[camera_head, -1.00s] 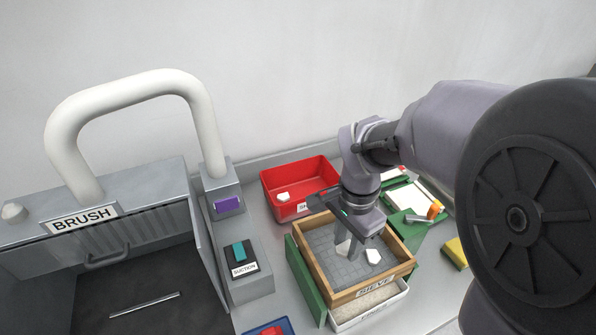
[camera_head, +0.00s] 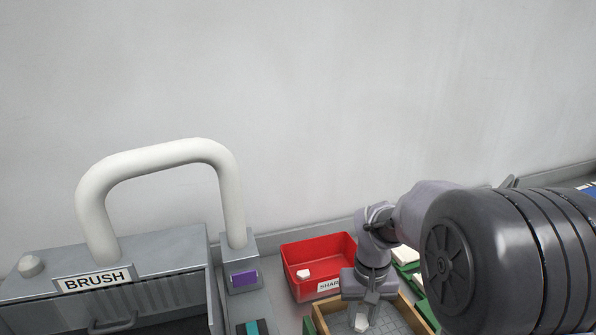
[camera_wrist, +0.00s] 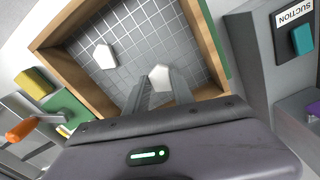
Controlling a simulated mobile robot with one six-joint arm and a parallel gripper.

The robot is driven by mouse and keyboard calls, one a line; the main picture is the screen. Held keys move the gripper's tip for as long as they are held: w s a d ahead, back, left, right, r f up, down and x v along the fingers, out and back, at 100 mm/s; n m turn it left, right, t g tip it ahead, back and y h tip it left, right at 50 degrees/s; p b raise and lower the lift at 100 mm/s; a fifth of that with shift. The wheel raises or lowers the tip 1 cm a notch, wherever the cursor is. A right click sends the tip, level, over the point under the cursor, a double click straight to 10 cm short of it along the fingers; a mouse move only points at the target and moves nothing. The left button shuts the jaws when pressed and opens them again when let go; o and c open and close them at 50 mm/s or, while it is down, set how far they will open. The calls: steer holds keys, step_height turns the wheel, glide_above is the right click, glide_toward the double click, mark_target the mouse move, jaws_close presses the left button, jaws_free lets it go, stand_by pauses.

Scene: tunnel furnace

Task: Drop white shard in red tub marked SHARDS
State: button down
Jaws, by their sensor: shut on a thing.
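My gripper (camera_wrist: 158,92) is shut on a white shard (camera_wrist: 160,77), held between its fingertips over the grey mesh of the wooden sieve (camera_wrist: 207,45). The held shard also shows low in the head view (camera_head: 361,323). A second white shard (camera_wrist: 104,56) lies on the mesh, apart from the fingers. The red tub (camera_head: 318,247) stands behind the sieve, to the left of my arm. Its front label (camera_head: 329,286) reads SHAR, the rest hidden by my wrist. A white piece (camera_head: 303,274) is inside the tub.
A grey brush cabinet (camera_head: 160,267) with a thick white pipe (camera_head: 160,153) stands at the left. A suction switch box (camera_wrist: 300,38) is beside the sieve. An orange-handled tool (camera_wrist: 22,130) and a yellow block (camera_wrist: 34,82) lie on the sieve's other side.

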mark_target(361, 321)
step_height(361, 321, up, 6)
steer(key=p, duration=0.3)
steer(key=shift+p, duration=0.3)
step_height(361, 321, down, 8)
steer(key=b, duration=0.6)
steer(key=shift+f+b, duration=0.2)
steer(key=shift+b, duration=0.15)
steer(key=shift+r, duration=0.2)
step_height(361, 321, up, 8)
steer(key=p, duration=0.6)
steer(key=shift+p, duration=0.35)
step_height(361, 321, down, 8)
steer(key=b, duration=0.6)
steer(key=shift+f+b, duration=0.2)
steer(key=shift+b, duration=0.15)
steer(key=shift+r, duration=0.2)
steer(key=shift+r+p, duration=0.15)
steer(key=shift+p, duration=0.15)
